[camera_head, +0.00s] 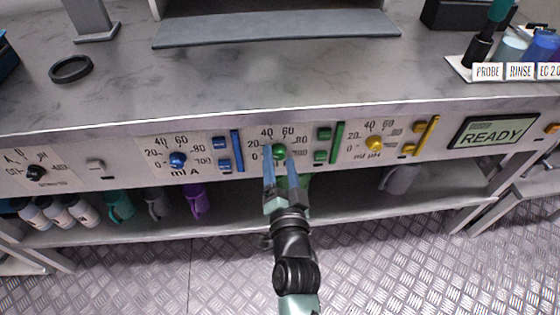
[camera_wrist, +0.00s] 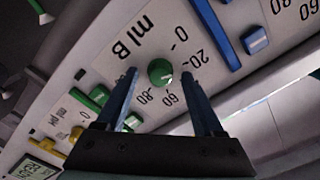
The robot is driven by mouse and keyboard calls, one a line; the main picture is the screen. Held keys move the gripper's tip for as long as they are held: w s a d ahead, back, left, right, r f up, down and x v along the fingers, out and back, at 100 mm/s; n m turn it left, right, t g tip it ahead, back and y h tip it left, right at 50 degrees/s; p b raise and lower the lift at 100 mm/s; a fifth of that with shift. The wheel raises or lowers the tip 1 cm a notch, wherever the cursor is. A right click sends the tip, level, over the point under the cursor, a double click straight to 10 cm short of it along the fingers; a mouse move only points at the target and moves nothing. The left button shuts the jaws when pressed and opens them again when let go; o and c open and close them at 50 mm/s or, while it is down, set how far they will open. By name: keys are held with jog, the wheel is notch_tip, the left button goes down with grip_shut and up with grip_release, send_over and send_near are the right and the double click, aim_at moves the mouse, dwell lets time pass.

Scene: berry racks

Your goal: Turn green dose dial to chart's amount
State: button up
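The green dose dial (camera_head: 279,152) is a round knob on the front panel, ringed by numbers from 0 to about 100. My gripper (camera_head: 280,158) is in front of the dial. In the wrist view my gripper's (camera_wrist: 159,75) two blue fingers stand on either side of the knob, with a visible gap on each side. One finger covers the 40 there. I see no legible chart.
A blue dial (camera_head: 178,160) sits left and a yellow dial (camera_head: 374,143) right on the same panel. Green buttons (camera_head: 323,134) and a green bar (camera_head: 338,143) are close right of the green dial. A display (camera_head: 492,133) reads READY. Mugs and bottles stand on the shelf below.

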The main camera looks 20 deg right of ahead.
jog(key=v, duration=1.3)
jog(key=shift+p, duration=0.4)
